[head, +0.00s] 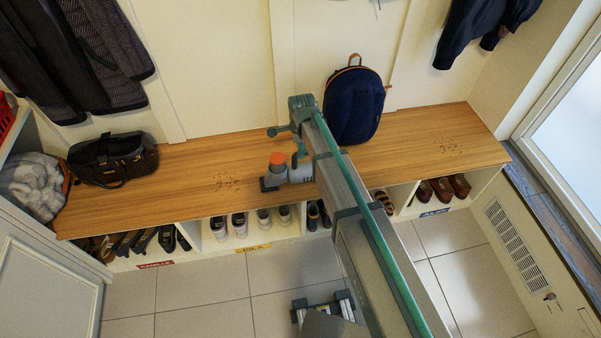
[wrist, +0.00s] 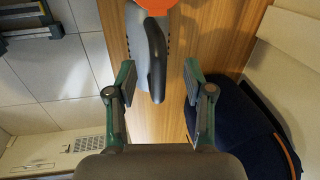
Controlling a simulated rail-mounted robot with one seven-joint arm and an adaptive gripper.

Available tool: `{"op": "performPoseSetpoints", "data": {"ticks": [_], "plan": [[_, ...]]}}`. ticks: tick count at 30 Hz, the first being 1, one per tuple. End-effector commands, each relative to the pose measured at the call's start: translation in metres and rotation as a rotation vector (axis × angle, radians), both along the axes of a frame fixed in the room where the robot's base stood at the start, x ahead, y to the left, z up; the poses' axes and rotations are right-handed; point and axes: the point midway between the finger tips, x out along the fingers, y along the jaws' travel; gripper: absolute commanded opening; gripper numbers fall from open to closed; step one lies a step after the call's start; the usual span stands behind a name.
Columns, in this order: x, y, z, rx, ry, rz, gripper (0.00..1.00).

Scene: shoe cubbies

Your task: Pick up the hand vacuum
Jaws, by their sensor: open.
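The hand vacuum (head: 292,174) stands on the wooden bench top, a grey body with an orange top and a dark handle. In the wrist view the hand vacuum (wrist: 143,38) shows at the top, its orange part cut off by the frame edge. My gripper (wrist: 160,80) is open, with one finger on each side of the dark handle's lower end in that view. No contact shows, and the height gap is hard to judge. In the head view my gripper (head: 286,144) is at the vacuum, partly hidden by my arm.
A navy backpack (head: 354,106) stands on the bench against the wall, close to one finger in the wrist view. A dark bag (head: 113,160) is at the bench's left. Crumbs (head: 228,184) lie left of the vacuum. Shoes fill cubbies below; the bench's right end is mostly clear.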

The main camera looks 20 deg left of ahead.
Motion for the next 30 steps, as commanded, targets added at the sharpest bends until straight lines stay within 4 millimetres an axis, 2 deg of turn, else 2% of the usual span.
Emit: {"op": "performPoseSetpoints", "data": {"ticks": [7,15,23,24,26,30], "plan": [[0.003,0.0,-0.015,-0.001,0.001,0.0,0.52],[0.009,0.001,-0.05,-0.001,0.002,0.001,0.52],[0.009,0.001,-0.055,0.0,0.0,0.001,0.52],[0.009,0.001,-0.055,0.0,0.0,0.001,0.51],[0.009,0.001,-0.055,0.0,0.0,0.001,0.41],[0.009,0.001,-0.055,0.0,0.0,0.001,0.17]]}}
